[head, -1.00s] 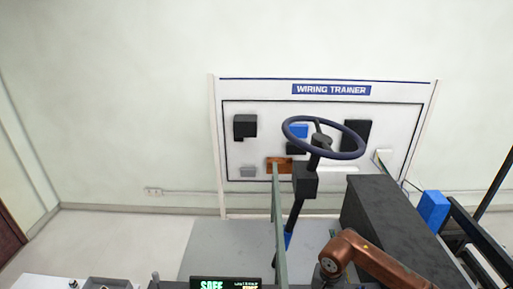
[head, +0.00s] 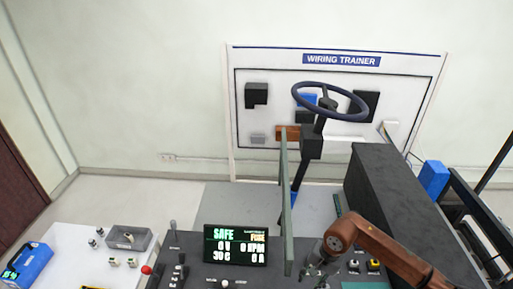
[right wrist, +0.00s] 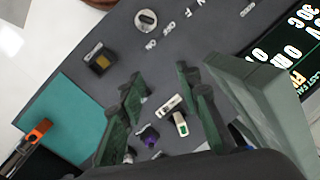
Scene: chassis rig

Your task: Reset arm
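My right arm (head: 385,247) comes in from the lower right in the head view. Its gripper (head: 318,266) hangs over the dark console (head: 215,275), right of the pale green upright panel (head: 285,215). In the right wrist view the gripper's green-padded fingers (right wrist: 163,88) stand apart, with bare console and small parts visible between them. I see nothing held. A light switch part and a purple knob (right wrist: 149,135) lie below the fingers. My left gripper is not in view.
The display (head: 236,245) reads SAFE and stands left of the green panel. A steering wheel (head: 330,101) rises behind it. A black box (head: 400,200) stands at right. A white table (head: 75,245) holds a grey tray (head: 130,238) and a blue meter (head: 27,264).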

